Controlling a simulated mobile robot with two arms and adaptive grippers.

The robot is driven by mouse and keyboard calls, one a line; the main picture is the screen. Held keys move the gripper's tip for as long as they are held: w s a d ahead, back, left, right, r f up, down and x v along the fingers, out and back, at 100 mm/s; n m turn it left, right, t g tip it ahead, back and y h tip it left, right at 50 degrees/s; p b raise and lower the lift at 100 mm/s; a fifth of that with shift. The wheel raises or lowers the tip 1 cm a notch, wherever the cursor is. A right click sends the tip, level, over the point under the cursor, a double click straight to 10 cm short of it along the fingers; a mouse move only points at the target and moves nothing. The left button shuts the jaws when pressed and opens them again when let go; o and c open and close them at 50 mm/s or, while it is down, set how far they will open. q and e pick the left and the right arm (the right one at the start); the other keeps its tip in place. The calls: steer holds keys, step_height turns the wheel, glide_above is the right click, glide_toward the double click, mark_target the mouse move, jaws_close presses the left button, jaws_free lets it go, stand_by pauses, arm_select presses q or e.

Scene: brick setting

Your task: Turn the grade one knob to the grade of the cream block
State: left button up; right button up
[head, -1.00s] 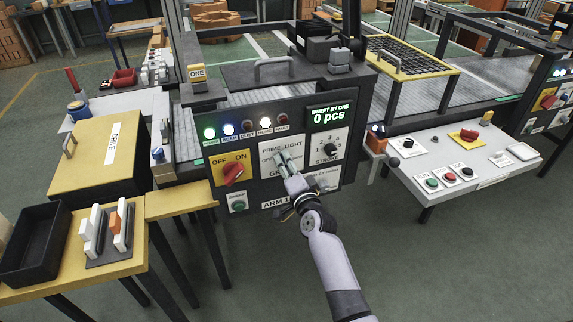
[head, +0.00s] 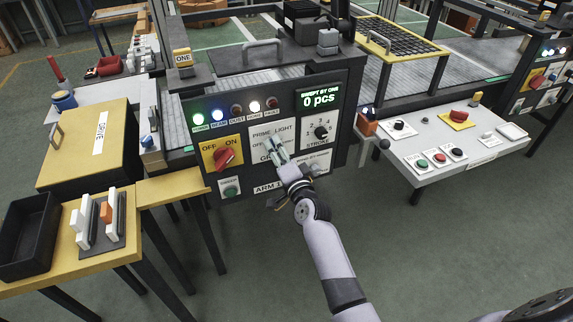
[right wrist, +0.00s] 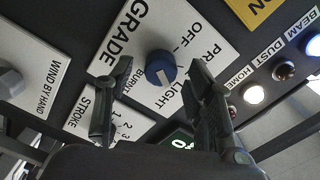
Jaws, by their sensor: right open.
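The blue grade knob (right wrist: 160,68) sits on a white plate (right wrist: 135,45) lettered GRADE, OFF, PRIME, LIGHT and BURNT. A pale mark shows on its lower side in the right wrist view; I cannot tell which word it meets. My right gripper (right wrist: 157,100) is open, its fingers either side of the knob in that view; contact is unclear. In the head view the right gripper (head: 274,147) covers the knob and part of the plate. Pale blocks (head: 83,226) and an orange block (head: 106,212) stand on a grey board at left; I cannot tell which is cream. My left gripper is not in view.
A red OFF/ON switch (head: 224,156) is left of the grade plate, and a black stroke knob (head: 321,132) is right of it. Indicator lamps (head: 235,112) run above. A black bin (head: 27,240) stands by the blocks. The floor in front is clear.

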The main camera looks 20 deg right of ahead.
steer(key=s, duration=1)
steer(key=shift+s+d, duration=0.2)
steer(key=shift+s, duration=0.15)
steer(key=s+a+f+n+g, duration=0.1)
steer(key=s+f+n+g, duration=0.3)
steer(key=f, duration=0.7)
steer(key=s+a+f+n+g+y, duration=0.15)
steer(key=s+f, duration=0.35)
steer(key=f, duration=0.7)
steer(key=s+a+f+n+g, duration=0.1)
steer(key=s+f+n+g, duration=0.3)
steer(key=f, duration=0.7)
steer(key=s+d+f+n+g, duration=0.2)
steer(key=s+f, duration=0.4)
steer(key=s, duration=0.6)
steer(key=s+d+f+n+g+h, duration=0.1)
steer(key=s+d+f+g, duration=0.1)
steer(key=s+f, duration=0.5)
steer(key=s+d+f+n+g+h, duration=0.1)
steer(key=s+f, duration=0.5)
steer(key=s, duration=1.1)
steer(key=shift+d+f+n+g, duration=0.25)
steer(key=shift+d+n+g, duration=0.65)
steer(key=shift+g, duration=0.35)
steer(key=shift+c, duration=0.5)
